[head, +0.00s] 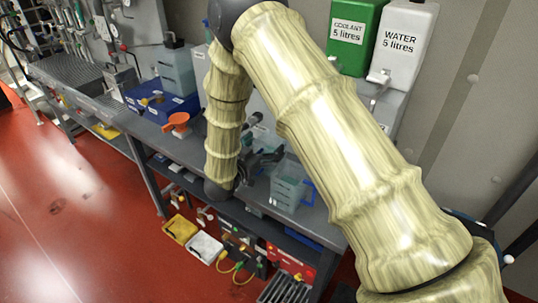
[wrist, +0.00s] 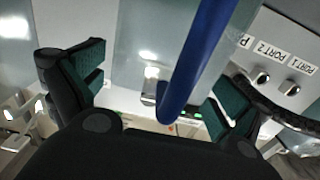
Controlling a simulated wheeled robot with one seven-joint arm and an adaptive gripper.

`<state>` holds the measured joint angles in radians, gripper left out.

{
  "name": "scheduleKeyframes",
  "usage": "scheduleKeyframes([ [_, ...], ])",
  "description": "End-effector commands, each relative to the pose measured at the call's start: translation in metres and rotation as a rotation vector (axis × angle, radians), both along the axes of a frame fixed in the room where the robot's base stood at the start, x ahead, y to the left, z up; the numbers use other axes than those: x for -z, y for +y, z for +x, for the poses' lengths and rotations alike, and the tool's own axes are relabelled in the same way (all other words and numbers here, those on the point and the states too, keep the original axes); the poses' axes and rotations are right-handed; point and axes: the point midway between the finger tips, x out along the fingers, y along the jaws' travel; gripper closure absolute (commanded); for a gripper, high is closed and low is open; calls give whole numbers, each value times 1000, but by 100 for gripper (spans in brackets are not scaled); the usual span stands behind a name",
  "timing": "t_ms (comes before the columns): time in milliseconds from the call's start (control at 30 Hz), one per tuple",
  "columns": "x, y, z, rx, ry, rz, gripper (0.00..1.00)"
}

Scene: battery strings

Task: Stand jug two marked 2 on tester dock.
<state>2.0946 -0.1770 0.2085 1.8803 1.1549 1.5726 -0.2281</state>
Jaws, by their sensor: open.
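A translucent jug (head: 287,190) with a blue handle stands on the bench, right of my gripper (head: 264,160), in the head view. No number on it is readable. In the wrist view the blue handle (wrist: 196,60) runs between the dark green pads of my open gripper (wrist: 152,92). I cannot tell whether either pad touches the handle. I cannot pick out the tester dock for certain; a pale panel (wrist: 275,62) with port labels shows at right in the wrist view.
A green coolant container (head: 354,38) and a white water container (head: 402,45) stand at the back. An orange funnel (head: 177,122), a blue box (head: 165,106) and another translucent container (head: 177,72) are farther left on the bench.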

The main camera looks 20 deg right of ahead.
Motion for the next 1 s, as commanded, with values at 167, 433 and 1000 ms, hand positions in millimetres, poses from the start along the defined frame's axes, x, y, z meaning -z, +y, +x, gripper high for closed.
scheduleKeyframes([
  [167,1,-1,1,0,0,0,0],
  [433,0,-1,0,0,0,0,44],
  [1000,-4,-1,1,0,-4,0,90],
])
